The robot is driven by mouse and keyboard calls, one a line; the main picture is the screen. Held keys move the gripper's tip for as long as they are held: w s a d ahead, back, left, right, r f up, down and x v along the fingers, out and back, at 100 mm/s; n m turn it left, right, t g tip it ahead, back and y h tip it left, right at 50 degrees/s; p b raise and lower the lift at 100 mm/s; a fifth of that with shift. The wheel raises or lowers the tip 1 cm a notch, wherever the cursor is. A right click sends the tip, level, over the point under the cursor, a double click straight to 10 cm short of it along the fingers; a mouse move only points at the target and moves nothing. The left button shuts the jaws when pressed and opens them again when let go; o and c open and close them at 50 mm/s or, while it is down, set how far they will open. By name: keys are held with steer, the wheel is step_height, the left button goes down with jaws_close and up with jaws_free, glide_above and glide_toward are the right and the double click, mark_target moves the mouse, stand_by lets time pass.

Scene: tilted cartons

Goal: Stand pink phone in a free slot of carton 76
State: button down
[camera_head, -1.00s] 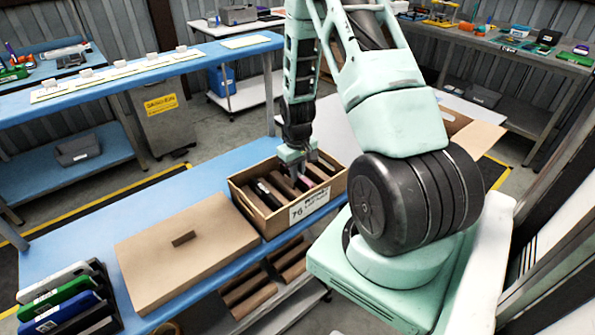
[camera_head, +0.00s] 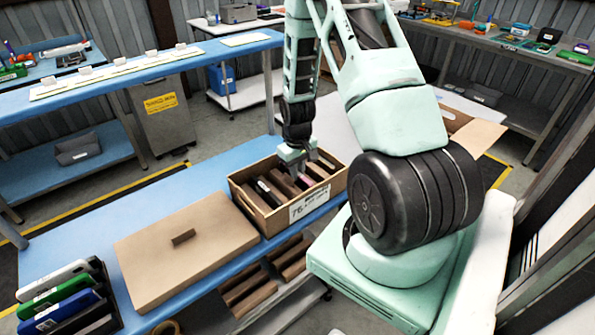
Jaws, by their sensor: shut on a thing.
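Carton 76 (camera_head: 278,222) is an open cardboard box with a white "76" label on its front wall, standing on the blue table. Dark dividers and a black item stand in its compartments. My gripper (camera_head: 304,170) is over the right half of the carton, with its fingers reaching down inside the rim. The pink phone (camera_head: 304,183) shows only as a small pink patch at the fingertips, and my gripper is shut on it. Dividers and walls hide its lower part, so I cannot tell whether it touches the bottom.
A flat closed cardboard box (camera_head: 183,262) lies left of the carton. A rack of phones or cases in white, green and blue (camera_head: 62,300) stands at the lower left. A shelf with dark cartons (camera_head: 250,290) is below the table. My arm crosses the right side.

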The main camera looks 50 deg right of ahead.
steer(key=shift+f, duration=0.1)
stand_by(0.3)
steer(key=c, duration=1.3)
jaws_free()
steer(key=shift+c, duration=0.2)
step_height(320, 180, up, 18)
steer(key=b, duration=0.2)
steer(key=shift+f, duration=0.25)
step_height(320, 180, up, 7)
steer(key=p, duration=0.6)
